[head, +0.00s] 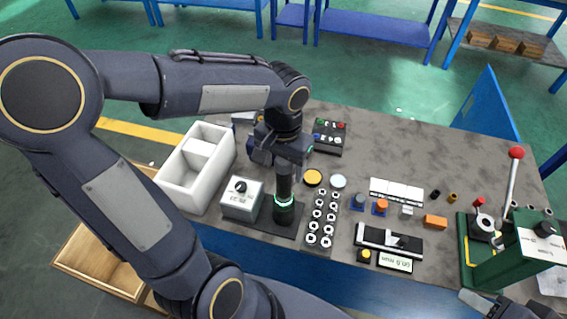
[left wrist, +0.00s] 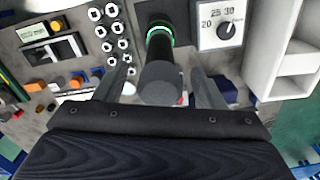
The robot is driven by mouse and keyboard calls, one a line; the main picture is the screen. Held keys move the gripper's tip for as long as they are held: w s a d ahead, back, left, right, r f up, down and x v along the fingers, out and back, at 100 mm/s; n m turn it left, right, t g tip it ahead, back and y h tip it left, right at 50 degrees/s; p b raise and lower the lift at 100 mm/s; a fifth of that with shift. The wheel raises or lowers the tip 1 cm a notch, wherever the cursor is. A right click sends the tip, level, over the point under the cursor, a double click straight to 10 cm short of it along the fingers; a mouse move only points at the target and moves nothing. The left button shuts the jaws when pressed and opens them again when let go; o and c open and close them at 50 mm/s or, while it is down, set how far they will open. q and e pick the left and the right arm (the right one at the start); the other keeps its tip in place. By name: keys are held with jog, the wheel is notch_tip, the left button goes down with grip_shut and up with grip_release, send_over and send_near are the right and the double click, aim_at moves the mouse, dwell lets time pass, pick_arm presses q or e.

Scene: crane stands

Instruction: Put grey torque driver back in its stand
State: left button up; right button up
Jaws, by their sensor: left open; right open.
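The grey torque driver (head: 284,180) stands upright in its dark stand (head: 262,222), with a lit green ring around its lower part. In the left wrist view the driver (left wrist: 163,80) is seen end-on from above, with the green ring beyond it. My left gripper (head: 282,160) is above and around the driver's upper end. It is open, with one finger on each side of the driver in the left wrist view (left wrist: 162,90). My right gripper (head: 482,302) shows only partly at the lower right edge, open and apart from the driver.
A white divided bin (head: 172,182) is further left. A rack of sockets (head: 318,238) stands close on the right. A green press with a red-knobbed lever (head: 530,255) is at far right.

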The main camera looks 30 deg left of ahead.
pick_arm(q)
jog(key=shift+r+p, duration=1.55)
jog(key=shift+r, duration=0.55)
notch_tip(320, 180, up, 8)
jog(key=s+d+f+n+t+h, duration=0.1)
jog(key=s+f+t, duration=0.4)
jog(key=s, duration=0.6)
jog(key=n+h, duration=0.1)
jog(key=h, duration=0.1)
jog(key=shift+s+t+h, duration=0.3)
jog(key=shift+h, duration=0.1)
